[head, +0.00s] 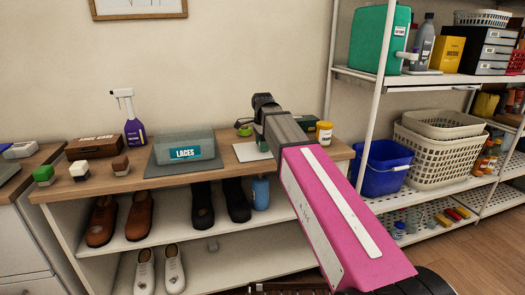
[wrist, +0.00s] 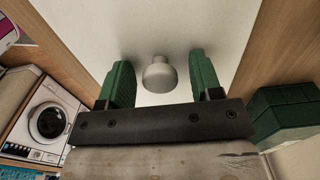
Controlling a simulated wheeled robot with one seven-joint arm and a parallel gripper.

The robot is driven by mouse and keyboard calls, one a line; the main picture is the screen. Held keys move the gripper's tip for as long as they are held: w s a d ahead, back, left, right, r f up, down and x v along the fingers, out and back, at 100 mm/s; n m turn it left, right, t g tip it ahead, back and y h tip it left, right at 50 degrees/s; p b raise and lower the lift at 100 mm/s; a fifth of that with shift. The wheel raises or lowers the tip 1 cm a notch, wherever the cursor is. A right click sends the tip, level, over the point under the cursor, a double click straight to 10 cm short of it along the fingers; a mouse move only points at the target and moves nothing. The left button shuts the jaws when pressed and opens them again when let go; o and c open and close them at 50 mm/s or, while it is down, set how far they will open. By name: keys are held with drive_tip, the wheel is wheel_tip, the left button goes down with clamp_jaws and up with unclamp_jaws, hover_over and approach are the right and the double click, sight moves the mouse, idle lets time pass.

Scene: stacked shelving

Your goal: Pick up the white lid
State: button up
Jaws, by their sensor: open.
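The white lid (wrist: 160,25) appears in the wrist view as a flat white panel with a rounded pale knob (wrist: 158,76) standing on it. Wood shows on both sides of the panel. In the head view its flat white edge (head: 252,151) shows on the wooden top, partly hidden behind my arm. My gripper (wrist: 161,62) is open, with one green finger on each side of the knob. Gaps show between the knob and both fingers. In the head view my gripper (head: 243,127) is small and mostly hidden by the arm.
A grey box marked LACES (head: 184,149) stands left of the lid. A purple spray bottle (head: 130,118) and several shoe-care items stand farther left. A shelf rack with a blue bucket (head: 383,168) is at right.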

drive_tip(key=c, duration=1)
